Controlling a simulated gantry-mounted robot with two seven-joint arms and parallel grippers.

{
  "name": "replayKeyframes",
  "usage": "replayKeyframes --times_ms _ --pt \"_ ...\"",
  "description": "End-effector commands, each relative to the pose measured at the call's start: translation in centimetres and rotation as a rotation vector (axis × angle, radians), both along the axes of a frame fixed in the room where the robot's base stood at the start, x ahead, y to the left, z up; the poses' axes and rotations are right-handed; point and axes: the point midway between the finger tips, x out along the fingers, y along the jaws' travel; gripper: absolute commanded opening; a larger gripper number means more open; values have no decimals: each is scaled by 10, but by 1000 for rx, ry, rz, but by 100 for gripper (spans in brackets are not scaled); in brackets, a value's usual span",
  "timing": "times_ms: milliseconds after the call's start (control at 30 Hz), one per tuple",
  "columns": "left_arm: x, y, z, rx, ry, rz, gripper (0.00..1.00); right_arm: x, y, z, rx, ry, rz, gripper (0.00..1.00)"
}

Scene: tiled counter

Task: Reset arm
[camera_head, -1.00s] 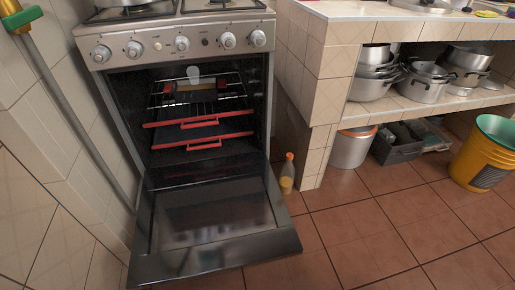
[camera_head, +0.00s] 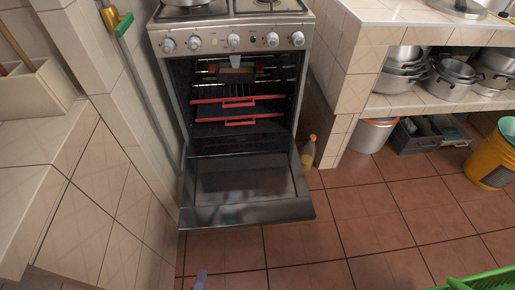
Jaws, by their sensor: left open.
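Only a small grey-blue tip of my left gripper (camera_head: 200,279) shows at the bottom edge, low in front of the stove; the rest is cut off by the frame. It is open, apart from the oven, and nothing shows in it. My right gripper is not in view. The stove's oven door (camera_head: 246,194) hangs fully open. Inside, a tan item with red ends (camera_head: 236,72) sits on the upper rack, and a small pale item (camera_head: 234,66) shows in front of it. Two red-edged racks (camera_head: 240,121) are below.
A tiled counter (camera_head: 62,95) stands at left. An orange-capped bottle (camera_head: 308,152) stands right of the oven door. Pots (camera_head: 449,80) fill the shelf at right. A yellow bucket (camera_head: 490,160) and a green rack (camera_head: 490,268) are far right. Floor in the middle is free.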

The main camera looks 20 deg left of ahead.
Motion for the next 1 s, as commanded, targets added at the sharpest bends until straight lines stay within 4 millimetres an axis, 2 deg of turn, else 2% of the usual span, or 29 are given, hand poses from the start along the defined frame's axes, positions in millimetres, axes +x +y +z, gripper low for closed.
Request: replayKeyframes --times_ms 33,167,300,400,567,700,867,1000 --pt "7 10 49 -40 3 11 45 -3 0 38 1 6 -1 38" --pt "34 36 114 -203 66 24 45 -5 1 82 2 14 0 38" --pt "69 62 179 -453 192 0 45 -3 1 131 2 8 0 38" --pt "93 72 214 -641 305 -36 45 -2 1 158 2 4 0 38" --pt "121 71 258 -916 505 -98 45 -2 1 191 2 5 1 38" --pt "133 58 287 -1127 697 -139 45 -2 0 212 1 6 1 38" --pt "127 35 311 -1333 934 -137 45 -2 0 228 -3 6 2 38" --pt "108 17 320 -1480 1139 -75 45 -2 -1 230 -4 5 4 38"
